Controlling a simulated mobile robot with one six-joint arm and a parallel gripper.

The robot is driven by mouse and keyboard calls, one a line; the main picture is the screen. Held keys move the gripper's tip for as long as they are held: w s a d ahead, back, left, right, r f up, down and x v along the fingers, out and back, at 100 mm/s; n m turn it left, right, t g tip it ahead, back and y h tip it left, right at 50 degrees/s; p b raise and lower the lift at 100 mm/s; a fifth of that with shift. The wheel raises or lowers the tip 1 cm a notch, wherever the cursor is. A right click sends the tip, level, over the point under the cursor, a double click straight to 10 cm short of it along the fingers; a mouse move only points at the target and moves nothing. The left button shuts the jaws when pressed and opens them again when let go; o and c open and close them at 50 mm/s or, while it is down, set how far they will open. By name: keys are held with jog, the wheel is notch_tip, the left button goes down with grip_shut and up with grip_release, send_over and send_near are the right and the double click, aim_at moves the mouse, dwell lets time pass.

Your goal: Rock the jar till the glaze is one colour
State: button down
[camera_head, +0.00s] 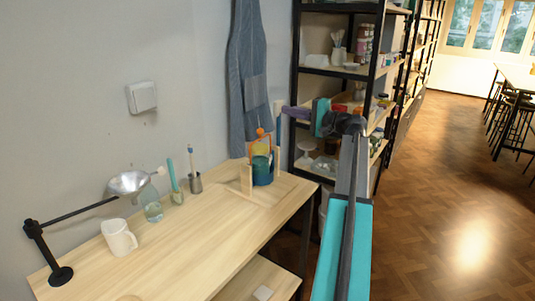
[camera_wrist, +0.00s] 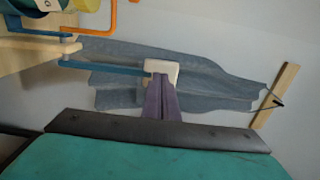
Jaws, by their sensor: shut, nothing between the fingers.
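A blue apron (camera_head: 247,80) hangs behind; shelves (camera_head: 335,110) stand right. The table's front is clear.

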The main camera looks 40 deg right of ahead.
jog(key=shift+s, duration=0.1)
jog(key=v, duration=0.4)
dwell(0.3)
dwell(0.5)
